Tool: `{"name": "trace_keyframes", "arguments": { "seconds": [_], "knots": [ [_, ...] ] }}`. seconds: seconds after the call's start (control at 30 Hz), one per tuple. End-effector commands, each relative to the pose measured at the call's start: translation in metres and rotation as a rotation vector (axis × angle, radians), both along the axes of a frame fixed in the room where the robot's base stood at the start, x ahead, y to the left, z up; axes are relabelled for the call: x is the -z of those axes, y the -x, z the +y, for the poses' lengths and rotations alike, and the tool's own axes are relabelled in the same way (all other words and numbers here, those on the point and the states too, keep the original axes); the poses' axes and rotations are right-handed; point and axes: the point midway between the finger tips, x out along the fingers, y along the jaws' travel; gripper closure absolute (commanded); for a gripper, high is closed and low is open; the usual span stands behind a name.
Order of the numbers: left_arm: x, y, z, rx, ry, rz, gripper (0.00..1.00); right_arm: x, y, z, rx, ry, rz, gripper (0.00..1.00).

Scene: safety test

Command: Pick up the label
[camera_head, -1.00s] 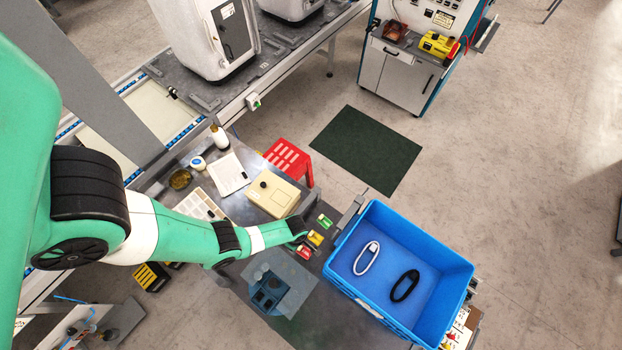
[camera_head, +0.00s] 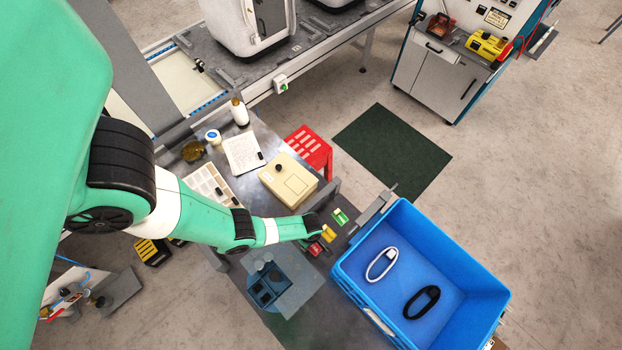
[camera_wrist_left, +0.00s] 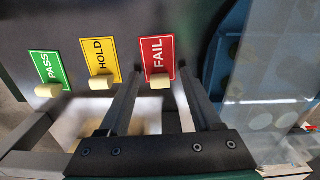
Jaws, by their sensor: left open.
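Three labels with small cream tabs lie in a row: the green PASS label (camera_head: 340,216) (camera_wrist_left: 47,68), the yellow HOLD label (camera_head: 328,234) (camera_wrist_left: 100,58) and the red FAIL label (camera_head: 316,248) (camera_wrist_left: 158,55). My left gripper (camera_head: 314,226) is close beside the row in the head view. In the left wrist view its two open fingers (camera_wrist_left: 160,78) straddle the line of the FAIL label, with that label's tab between the fingertips. Nothing is held. I cannot tell how far above the tab the fingertips are. My right gripper is not in view.
A blue bin (camera_head: 473,283) holding a white and a black looped item stands right of the labels. A beige box (camera_head: 289,181) is behind the gripper. A dark blue fixture (camera_head: 267,284) sits on the grey table in front. A red stool (camera_head: 310,147) stands behind.

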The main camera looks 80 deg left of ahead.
Motion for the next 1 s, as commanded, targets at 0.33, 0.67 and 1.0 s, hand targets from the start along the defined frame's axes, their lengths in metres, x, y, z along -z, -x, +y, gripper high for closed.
{"name": "trace_keyframes", "arguments": {
  "seconds": [0.33, 0.67, 1.0],
  "knots": [
    [0.0011, 0.0, 0.0, 0.0, 0.0, 0.0, 0.57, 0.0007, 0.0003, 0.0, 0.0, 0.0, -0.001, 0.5],
    [0.0012, 0.0, 0.0, 0.0, 0.0, 0.0, 1.0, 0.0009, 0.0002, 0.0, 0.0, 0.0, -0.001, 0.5],
    [-0.0044, 0.0, 0.0, 0.0, 0.0, 0.0, 1.0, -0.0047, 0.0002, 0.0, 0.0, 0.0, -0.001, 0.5]
  ]
}}
